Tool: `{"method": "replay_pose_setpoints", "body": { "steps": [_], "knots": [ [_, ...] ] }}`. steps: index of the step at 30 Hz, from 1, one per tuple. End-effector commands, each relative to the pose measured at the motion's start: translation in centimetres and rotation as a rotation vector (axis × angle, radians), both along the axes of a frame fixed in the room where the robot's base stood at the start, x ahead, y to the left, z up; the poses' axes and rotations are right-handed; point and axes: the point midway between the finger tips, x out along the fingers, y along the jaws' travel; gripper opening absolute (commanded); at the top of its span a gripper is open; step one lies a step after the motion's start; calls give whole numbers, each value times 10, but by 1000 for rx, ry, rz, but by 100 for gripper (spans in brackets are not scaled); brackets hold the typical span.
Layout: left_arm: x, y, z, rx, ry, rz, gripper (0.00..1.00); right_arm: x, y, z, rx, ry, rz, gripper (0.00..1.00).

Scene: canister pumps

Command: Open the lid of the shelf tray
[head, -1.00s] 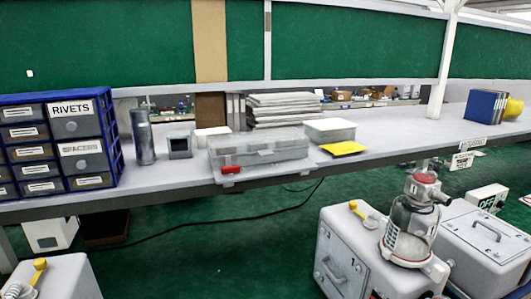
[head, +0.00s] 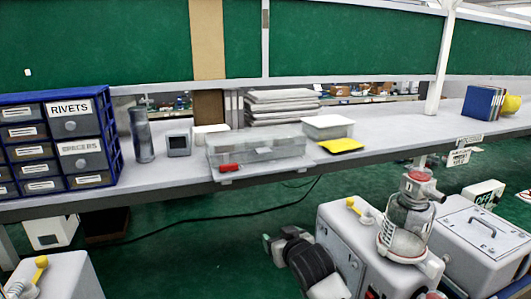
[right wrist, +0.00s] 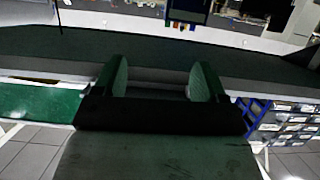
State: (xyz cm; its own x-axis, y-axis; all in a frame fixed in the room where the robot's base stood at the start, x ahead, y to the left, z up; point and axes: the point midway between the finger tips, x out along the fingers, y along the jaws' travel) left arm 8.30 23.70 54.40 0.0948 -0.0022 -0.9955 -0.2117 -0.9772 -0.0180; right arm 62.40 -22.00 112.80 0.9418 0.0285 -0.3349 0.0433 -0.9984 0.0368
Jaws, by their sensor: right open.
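The shelf tray (head: 257,152) is a clear plastic box on the grey shelf, near the middle of the head view. Its clear lid looks closed, and a small red piece (head: 229,168) shows at its lower front left. My right gripper (head: 272,246) is in front of and below the shelf edge, apart from the tray. In the right wrist view, its two green-padded fingers (right wrist: 160,80) stand apart with nothing between them. My left gripper is not in view. I cannot make out the tray in the right wrist view.
Blue drawer cabinets (head: 60,140) stand left on the shelf. A grey cylinder (head: 142,135) and small grey box (head: 179,145) are left of the tray. A white-lidded container (head: 327,127) and yellow pad (head: 341,145) are right. A canister pump (head: 408,215) stands lower right.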

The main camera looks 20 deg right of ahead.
Motion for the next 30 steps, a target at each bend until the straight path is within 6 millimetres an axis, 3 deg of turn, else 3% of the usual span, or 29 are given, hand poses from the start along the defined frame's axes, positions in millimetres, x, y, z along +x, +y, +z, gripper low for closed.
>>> {"method": "replay_pose_setpoints", "body": {
  "steps": [1, 3, 6, 9, 12, 17, 30],
  "knots": [
    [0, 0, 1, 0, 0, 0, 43, 18, -3, 41, 8, -82, -3, 72],
    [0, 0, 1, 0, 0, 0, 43, 33, -6, 83, 21, -170, -4, 72],
    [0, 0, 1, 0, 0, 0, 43, 46, -8, 130, 36, -263, -3, 72],
    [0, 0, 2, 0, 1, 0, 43, 52, -10, 157, 45, -316, -4, 72],
    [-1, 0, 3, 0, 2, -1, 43, 56, -11, 169, 50, -339, -2, 72],
    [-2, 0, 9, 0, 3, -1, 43, 70, -10, 172, 51, -340, -3, 72],
    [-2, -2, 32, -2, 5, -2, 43, 133, -8, 172, 51, -338, -4, 72]
  ]
}}
